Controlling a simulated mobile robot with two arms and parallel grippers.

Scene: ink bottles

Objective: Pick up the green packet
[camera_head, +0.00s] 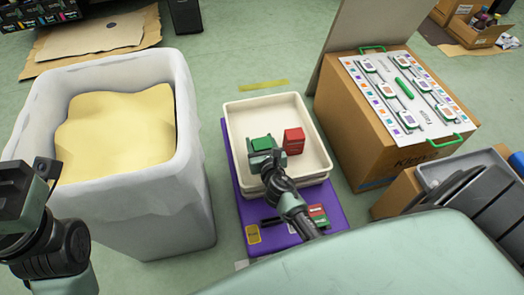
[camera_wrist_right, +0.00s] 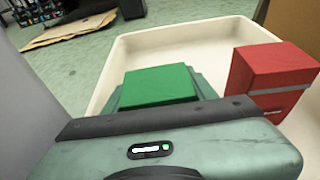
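The green packet (camera_head: 262,143) is in the left part of the cream tray (camera_head: 318,172), beside a red packet (camera_head: 293,141). My right gripper (camera_head: 267,157) is at the green packet. In the right wrist view, the green packet (camera_wrist_right: 157,85) lies between the gripper's fingers, one close at each side. Whether they press on it I cannot tell. Its lower part is hidden, so I cannot tell if it touches the tray floor. The red packet (camera_wrist_right: 272,78) stands apart to the right. My left gripper (camera_head: 20,192) is at the left edge, away from the tray; its fingers are unclear.
The tray is on a purple base (camera_head: 232,190), with another red and green item (camera_head: 317,215) at its front. A tall white bin (camera_head: 165,215) with a yellow top stands left. A cardboard box (camera_head: 365,145) with a panel stands right.

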